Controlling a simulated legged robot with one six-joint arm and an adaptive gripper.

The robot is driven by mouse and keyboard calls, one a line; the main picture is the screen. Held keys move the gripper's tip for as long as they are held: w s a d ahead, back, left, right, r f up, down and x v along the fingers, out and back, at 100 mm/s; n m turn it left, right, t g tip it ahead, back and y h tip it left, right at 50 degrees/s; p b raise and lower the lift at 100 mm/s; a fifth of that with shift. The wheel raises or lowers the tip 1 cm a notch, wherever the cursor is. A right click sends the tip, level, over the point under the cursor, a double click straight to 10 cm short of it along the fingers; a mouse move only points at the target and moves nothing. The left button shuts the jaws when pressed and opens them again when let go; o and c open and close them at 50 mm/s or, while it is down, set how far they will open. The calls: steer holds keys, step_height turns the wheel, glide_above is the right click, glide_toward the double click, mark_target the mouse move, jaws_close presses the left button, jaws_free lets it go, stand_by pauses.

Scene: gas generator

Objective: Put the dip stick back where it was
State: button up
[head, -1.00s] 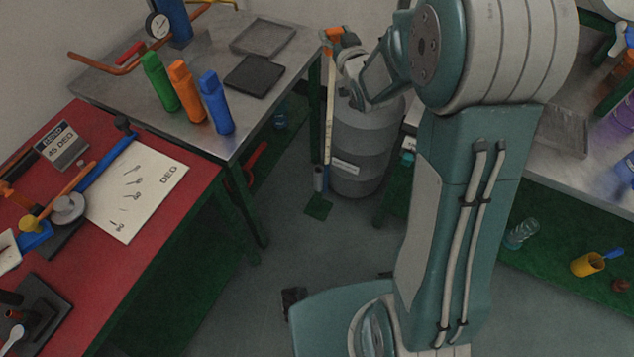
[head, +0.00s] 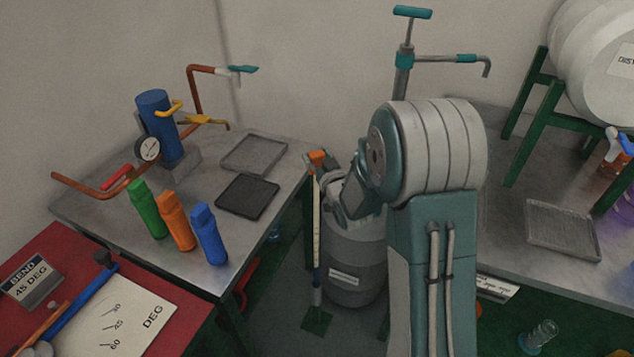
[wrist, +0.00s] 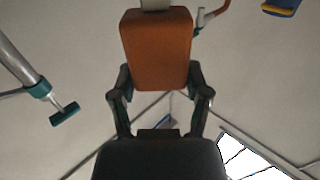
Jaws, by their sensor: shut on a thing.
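The dip stick is a long thin pale stick (head: 316,225) with a blue lower part and an orange handle (head: 317,156). It hangs upright in the head view, in front of the grey drum. My gripper (head: 328,163) is shut on the orange handle. In the wrist view the handle (wrist: 156,48) sits between the two fingers (wrist: 160,92). Below the stick, a short grey tube (head: 317,297) stands on a green floor plate (head: 316,321). The stick's lower end lines up with the tube top; I cannot tell whether it is inside.
The grey drum (head: 352,268) stands close behind the stick. A metal table (head: 120,213) with bottles and trays is at left, with the red bench (head: 60,245) in front. Another metal table (head: 500,245) is at right. Some floor is free around the green plate.

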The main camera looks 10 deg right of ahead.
steer(key=f, duration=0.3)
steer(key=shift+a+f, duration=0.2)
steer(key=shift+a, duration=0.05)
steer(key=shift+d+f, duration=0.15)
steer(key=shift+f, duration=1.65)
steer(key=o, duration=1.3)
steer(key=shift+f, duration=0.1)
